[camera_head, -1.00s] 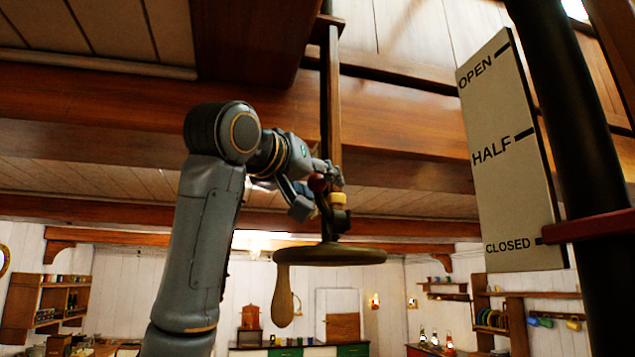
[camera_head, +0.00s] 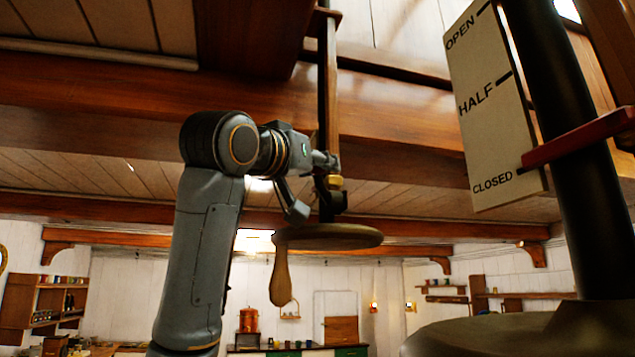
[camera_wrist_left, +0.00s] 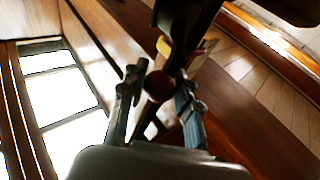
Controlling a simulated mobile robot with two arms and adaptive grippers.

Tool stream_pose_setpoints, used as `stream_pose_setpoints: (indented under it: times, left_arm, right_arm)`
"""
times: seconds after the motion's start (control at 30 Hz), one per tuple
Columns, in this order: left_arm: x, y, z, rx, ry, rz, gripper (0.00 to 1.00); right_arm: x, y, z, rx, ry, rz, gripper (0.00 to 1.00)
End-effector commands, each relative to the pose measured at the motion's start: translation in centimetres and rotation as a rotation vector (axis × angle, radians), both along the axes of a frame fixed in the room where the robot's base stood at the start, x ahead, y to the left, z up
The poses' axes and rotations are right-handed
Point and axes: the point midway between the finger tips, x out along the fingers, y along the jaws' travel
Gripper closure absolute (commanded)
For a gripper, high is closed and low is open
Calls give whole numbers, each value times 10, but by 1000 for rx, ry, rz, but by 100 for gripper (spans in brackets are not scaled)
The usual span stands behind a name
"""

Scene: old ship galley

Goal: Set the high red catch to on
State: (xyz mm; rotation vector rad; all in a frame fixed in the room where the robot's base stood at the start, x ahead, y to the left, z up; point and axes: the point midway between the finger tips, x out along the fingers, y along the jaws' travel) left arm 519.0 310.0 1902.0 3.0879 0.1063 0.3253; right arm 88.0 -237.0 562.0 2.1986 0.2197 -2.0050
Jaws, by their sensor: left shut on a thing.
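The high red catch shows in the left wrist view as a dark red round knob (camera_wrist_left: 158,86) between my left fingers, with a black arm and a yellow part (camera_wrist_left: 165,46) just beyond it. My left gripper (camera_wrist_left: 159,90) is shut on this knob. In the head view my left gripper (camera_head: 322,168) is up at the hanging post, beside the yellow collar (camera_head: 335,182); the knob is hidden there. The catch's setting cannot be read. My right gripper is in neither view.
A round wooden wheel (camera_head: 345,237) with a hanging handle (camera_head: 281,275) is just below the gripper. At right, a dark column (camera_head: 580,190) carries a red pointer (camera_head: 575,138) level with CLOSED on a scale board (camera_head: 490,110). Ceiling beams (camera_head: 420,125) are close above.

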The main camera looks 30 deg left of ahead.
Motion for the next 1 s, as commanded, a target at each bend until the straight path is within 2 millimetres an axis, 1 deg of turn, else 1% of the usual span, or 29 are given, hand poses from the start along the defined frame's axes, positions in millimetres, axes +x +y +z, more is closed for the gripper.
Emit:
stream_pose_setpoints:
  times: [0.03, 0.1, 0.3, 0.43, 0.67, 1.0]
  left_arm:
    - [-2, -2, -10, 30, -30, -2, 100]
    - [-4, -4, -13, 83, -73, -3, 100]
    - [-9, -10, -21, 226, -195, -2, 100]
    - [-11, -13, -27, 321, -273, -2, 100]
    - [-13, -17, -37, 479, -403, -3, 100]
    - [-15, -19, -49, 648, -546, -4, 100]
  right_arm:
    - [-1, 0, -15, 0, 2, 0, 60]
    - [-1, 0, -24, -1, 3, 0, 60]
    - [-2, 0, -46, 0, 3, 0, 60]
    - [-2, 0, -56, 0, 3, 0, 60]
    - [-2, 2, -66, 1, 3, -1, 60]
    - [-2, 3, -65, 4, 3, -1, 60]
